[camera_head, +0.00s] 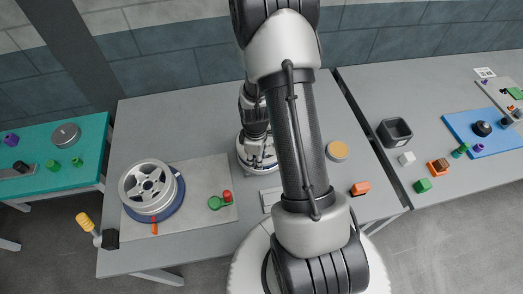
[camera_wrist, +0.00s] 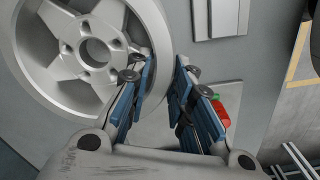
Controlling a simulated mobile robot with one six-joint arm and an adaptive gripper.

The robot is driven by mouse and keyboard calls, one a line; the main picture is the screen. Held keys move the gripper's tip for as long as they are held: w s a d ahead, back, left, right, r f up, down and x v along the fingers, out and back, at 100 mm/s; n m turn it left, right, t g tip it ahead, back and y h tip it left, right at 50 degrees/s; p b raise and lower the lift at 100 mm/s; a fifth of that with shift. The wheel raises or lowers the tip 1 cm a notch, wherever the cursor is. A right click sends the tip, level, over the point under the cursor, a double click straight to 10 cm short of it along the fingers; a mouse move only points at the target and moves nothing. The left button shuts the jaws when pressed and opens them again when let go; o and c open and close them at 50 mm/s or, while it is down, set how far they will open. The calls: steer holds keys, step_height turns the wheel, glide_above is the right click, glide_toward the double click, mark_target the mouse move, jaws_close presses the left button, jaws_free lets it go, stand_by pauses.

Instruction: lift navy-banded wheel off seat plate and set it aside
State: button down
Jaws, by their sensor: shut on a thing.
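My gripper (camera_head: 258,146) is over a pale wheel (camera_head: 245,158) near the middle of the table. A dark blue stripe seems to show at this wheel's edge; my arm hides much of it. In the wrist view my gripper (camera_wrist: 163,68) has one finger inside and one outside the rim of the grey spoked wheel (camera_wrist: 70,45), shut on the rim. No band shows on it there, and I cannot tell whether it touches the table. Another silver spoked wheel (camera_head: 148,184) lies at the left on a blue ring or disc (camera_head: 176,204), on a light grey plate (camera_head: 208,176).
A green and red piece (camera_head: 218,202) lies on the light plate. A tan disc (camera_head: 337,151) and orange block (camera_head: 360,188) lie at the right. A teal table (camera_head: 40,190) stands left; a side table with a black bin (camera_head: 394,132) stands right. The back of the table is clear.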

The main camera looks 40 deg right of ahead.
steer(key=shift+r+p, duration=1.35)
steer(key=shift+r, duration=0.8)
steer(key=shift+w, duration=0.1)
stand_by(0.6)
